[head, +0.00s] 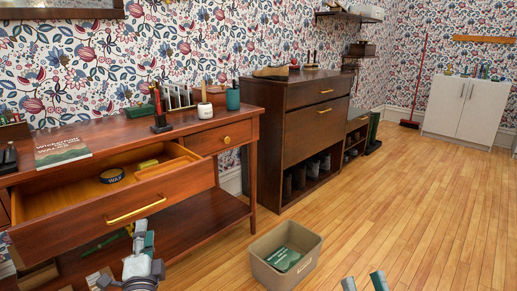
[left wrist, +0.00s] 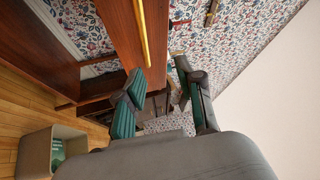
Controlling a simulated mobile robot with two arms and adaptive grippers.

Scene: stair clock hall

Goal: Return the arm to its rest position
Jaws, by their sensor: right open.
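My left gripper (head: 144,238) is in front of the desk, just below the brass handle (head: 136,208) of the pulled-out drawer (head: 95,222). In the left wrist view its two fingers (left wrist: 158,78) stand apart with nothing between them. The drawer front and its handle (left wrist: 143,30) show beyond them there. I cannot see the gripper touching the handle. My right gripper (head: 364,282) shows only as two separated fingertips at the bottom edge of the head view, over the floor, with nothing between them.
The open drawer holds a dark wax tin (head: 112,176) and a yellowish item. A bin (head: 312,248) with a green book (head: 283,259) stands on the floor between my grippers. A dark cabinet (head: 300,120) stands right of the desk (head: 90,135). The wooden floor (head: 430,200) at right is clear.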

